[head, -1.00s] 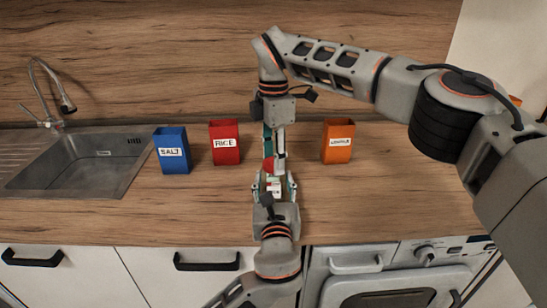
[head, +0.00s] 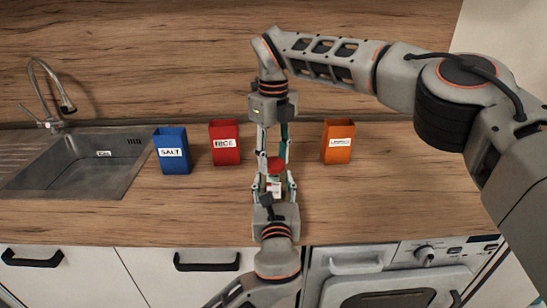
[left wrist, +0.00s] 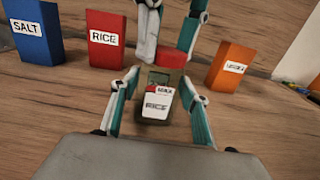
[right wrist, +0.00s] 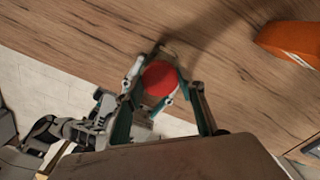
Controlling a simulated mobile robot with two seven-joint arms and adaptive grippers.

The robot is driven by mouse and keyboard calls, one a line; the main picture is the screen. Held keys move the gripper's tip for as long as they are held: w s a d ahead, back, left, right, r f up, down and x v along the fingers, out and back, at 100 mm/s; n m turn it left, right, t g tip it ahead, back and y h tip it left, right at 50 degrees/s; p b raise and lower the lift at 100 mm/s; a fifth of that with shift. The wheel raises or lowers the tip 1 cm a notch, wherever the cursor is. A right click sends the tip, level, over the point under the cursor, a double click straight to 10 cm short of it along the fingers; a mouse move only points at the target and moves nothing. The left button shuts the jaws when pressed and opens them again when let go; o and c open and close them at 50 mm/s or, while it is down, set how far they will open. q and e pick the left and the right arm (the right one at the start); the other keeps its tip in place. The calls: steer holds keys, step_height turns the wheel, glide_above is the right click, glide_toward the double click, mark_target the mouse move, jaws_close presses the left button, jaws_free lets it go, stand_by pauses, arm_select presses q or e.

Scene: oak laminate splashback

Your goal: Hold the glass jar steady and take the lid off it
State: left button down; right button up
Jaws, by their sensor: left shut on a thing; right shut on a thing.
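The glass jar (left wrist: 157,104) is small, with a white and red label. It stands upright between the fingers of my left gripper (left wrist: 158,95), which is shut on it. In the head view the jar (head: 274,189) is partly hidden by that gripper. The red lid (right wrist: 160,78) is between the fingertips of my right gripper (head: 273,160), which points down from above and is shut on it. The lid also shows above the jar's top in the left wrist view (left wrist: 172,57). I cannot tell whether lid and jar touch.
Behind stand a blue SALT container (head: 173,152), a red RICE container (head: 224,143) and an orange container (head: 338,142). A sink (head: 80,165) is at the left. The wooden counter (head: 400,190) is clear to the right, with its front edge close by.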

steer(key=n, duration=0.3)
steer(key=shift+n, duration=0.3)
steer(key=n, duration=1)
steer(key=shift+n, duration=0.3)
steer(key=n, duration=0.4)
steer(key=shift+n, duration=0.4)
steer(key=shift+r, duration=0.3)
steer(key=shift+r, duration=0.85)
